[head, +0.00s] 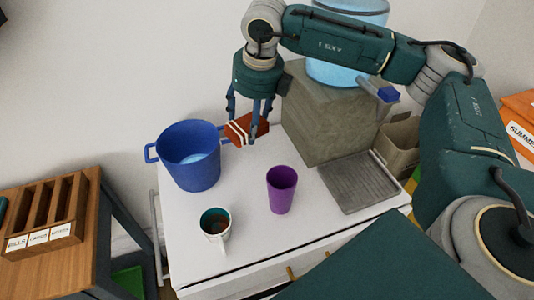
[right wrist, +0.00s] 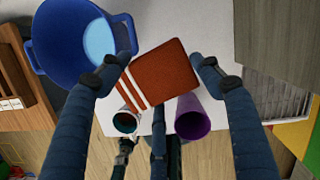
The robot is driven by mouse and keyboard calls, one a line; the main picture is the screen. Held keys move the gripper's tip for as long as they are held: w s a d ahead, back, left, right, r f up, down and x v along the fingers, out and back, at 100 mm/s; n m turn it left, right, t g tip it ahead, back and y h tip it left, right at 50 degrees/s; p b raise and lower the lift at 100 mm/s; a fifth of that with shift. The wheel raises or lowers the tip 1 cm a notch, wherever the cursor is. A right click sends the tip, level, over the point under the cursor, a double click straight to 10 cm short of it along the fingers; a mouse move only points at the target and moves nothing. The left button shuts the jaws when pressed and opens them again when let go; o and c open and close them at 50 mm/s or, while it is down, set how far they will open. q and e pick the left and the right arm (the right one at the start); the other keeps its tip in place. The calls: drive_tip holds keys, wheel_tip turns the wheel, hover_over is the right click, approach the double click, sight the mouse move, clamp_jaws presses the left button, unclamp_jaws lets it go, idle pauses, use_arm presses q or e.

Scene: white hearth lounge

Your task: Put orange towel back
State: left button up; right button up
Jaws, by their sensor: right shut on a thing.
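The orange towel (head: 236,128) is a folded, reddish-orange block with white stripes at one end. My right gripper (head: 252,122) points down and is shut on it, beside the blue pot and in front of the grey dispenser box. In the right wrist view the towel (right wrist: 163,73) lies tilted between the fingers of my right gripper (right wrist: 165,62). It appears to be held above the white tabletop; the exact gap cannot be told. My left gripper is not in view.
On the white table (head: 245,190) stand a blue pot (head: 192,170), a purple cup (head: 281,192) and a mug (head: 215,225). A grey box (head: 325,120) with a drip tray (head: 362,182) stands right. A wooden organizer (head: 45,210) is far left.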

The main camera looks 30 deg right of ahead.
drive_tip(key=w+d+m, duration=0.1)
drive_tip(key=m, duration=0.2)
drive_tip(key=w+d+m+h, duration=0.1)
drive_tip(key=m, duration=0.2)
drive_tip(key=w+d+m+h, duration=0.1)
drive_tip(key=m, duration=0.2)
drive_tip(key=shift+w+d+r+m+g+b, duration=0.1)
drive_tip(key=shift+d+r+m+g+b, duration=0.2)
drive_tip(key=shift+r+b, duration=0.1)
drive_tip(key=w+d+m+g, duration=0.2)
drive_tip(key=d+m, duration=0.3)
drive_tip(key=m, duration=0.7)
drive_tip(key=shift+h, duration=0.3)
drive_tip(key=a+x, duration=0.1)
drive_tip(key=x, duration=0.5)
drive_tip(key=a+p+x, duration=0.1)
drive_tip(key=x, duration=0.5)
drive_tip(key=a+p+x, duration=0.1)
drive_tip(key=x, duration=0.5)
drive_tip(key=shift+w+a+f, duration=0.2)
drive_tip(key=shift+a+f, duration=0.2)
drive_tip(key=shift+f, duration=0.2)
drive_tip(key=o, duration=1.2)
drive_tip(key=shift+f, duration=0.1)
drive_tip(key=shift+c, duration=0.2)
